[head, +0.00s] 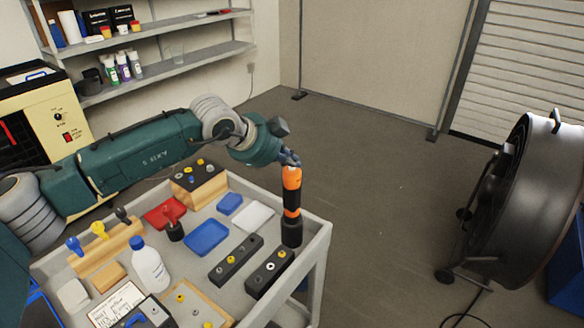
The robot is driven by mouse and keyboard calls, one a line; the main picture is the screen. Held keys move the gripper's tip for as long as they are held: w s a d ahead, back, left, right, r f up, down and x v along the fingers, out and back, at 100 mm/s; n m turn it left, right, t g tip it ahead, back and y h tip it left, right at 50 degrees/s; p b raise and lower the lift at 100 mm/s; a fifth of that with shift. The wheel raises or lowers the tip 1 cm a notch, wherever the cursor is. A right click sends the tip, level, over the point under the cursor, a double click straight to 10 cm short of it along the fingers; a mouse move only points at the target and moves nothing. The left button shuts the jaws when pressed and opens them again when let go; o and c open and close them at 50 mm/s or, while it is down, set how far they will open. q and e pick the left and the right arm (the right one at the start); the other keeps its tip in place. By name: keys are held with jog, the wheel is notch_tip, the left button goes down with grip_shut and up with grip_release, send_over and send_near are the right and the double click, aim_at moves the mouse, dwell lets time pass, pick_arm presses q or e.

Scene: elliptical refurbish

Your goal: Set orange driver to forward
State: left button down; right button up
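The orange driver (292,181), orange and black, stands upright at the right edge of the grey cart (317,240). Its lower end is at a dark cylindrical base (291,234). My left gripper (290,161) is right at the top of the driver, reaching in from the left. The fingers are small and dark here, and I cannot tell whether they touch or hold the driver. The driver's direction switch cannot be made out. My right gripper is not in view.
Dark blocks with round fittings (236,259), blue trays (207,238), a red tray (165,212), a white bottle (150,266) and a wooden rack crowd the cart. A large black fan (530,200) stands at right. Floor between cart and fan is clear.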

pick_arm(q)
jog(key=shift+f, duration=0.2)
jog(key=shift+r, duration=0.7)
notch_tip(320, 180, up, 6)
dwell(0.7)
